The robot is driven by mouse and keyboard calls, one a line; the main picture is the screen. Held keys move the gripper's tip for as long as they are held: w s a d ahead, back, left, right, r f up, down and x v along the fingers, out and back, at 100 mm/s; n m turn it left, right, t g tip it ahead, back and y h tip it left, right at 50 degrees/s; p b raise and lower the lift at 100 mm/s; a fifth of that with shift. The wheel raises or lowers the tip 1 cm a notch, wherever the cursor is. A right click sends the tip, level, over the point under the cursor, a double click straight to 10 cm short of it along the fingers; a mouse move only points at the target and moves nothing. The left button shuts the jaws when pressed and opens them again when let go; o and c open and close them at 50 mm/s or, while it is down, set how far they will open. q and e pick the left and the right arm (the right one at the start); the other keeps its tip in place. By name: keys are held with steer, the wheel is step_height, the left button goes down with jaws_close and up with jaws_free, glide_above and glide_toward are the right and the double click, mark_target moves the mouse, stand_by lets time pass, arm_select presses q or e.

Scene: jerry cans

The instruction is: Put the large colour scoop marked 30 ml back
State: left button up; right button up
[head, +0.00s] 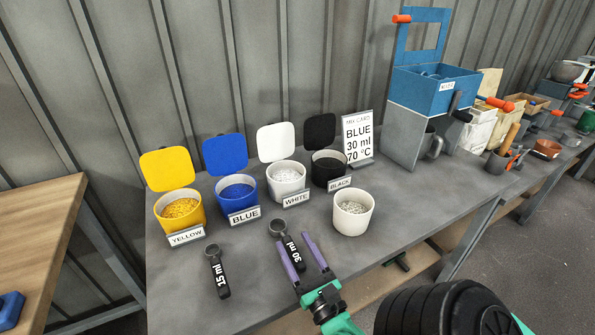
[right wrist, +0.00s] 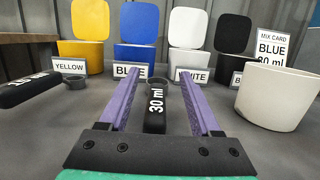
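The large scoop marked 30 ml (head: 294,251) lies on the grey table, its dark round bowl toward the colour bins and its black handle toward me. My right gripper (head: 293,239) is open, with one purple finger on each side of the handle. In the right wrist view the handle (right wrist: 156,108) lies between the fingers (right wrist: 159,76) with gaps on both sides. The smaller scoop marked 15 ml (head: 218,275) lies to the left. My left gripper is not in view.
Open bins stand in a row: yellow (head: 181,221), blue (head: 236,197), white (head: 286,181) and black (head: 328,177). A white cup (head: 352,219) stands right of the scoop. The mix card (head: 357,137) reads BLUE, 30 ml, 70 °C. A blue-grey machine (head: 412,130) stands farther right.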

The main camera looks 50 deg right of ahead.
mark_target(302, 272)
steer(key=f, duration=0.2)
steer(key=shift+s+a+f+y, duration=0.25)
steer(key=shift+f+y, duration=0.05)
steer(key=shift+f, duration=0.05)
steer(key=shift+s+a+f+g, duration=0.15)
steer(key=shift+s+f+g, duration=0.1)
steer(key=shift+f+g, duration=0.05)
steer(key=shift+s+a+f+b, duration=0.2)
steer(key=shift+s+b, duration=0.25)
steer(key=shift+b, duration=0.05)
steer(key=s+p, duration=0.1)
steer(key=p, duration=0.1)
steer(key=s+a+r+p, duration=0.1)
steer(key=s, duration=0.1)
steer(key=s+p, duration=0.2)
steer(key=shift+a+r+p, duration=0.25)
steer(key=shift+p, duration=0.1)
steer(key=r+p+v, duration=0.1)
steer(key=p+v, duration=0.1)
steer(key=v, duration=0.5)
steer(key=shift+f, duration=0.4)
steer(key=shift+d, duration=0.1)
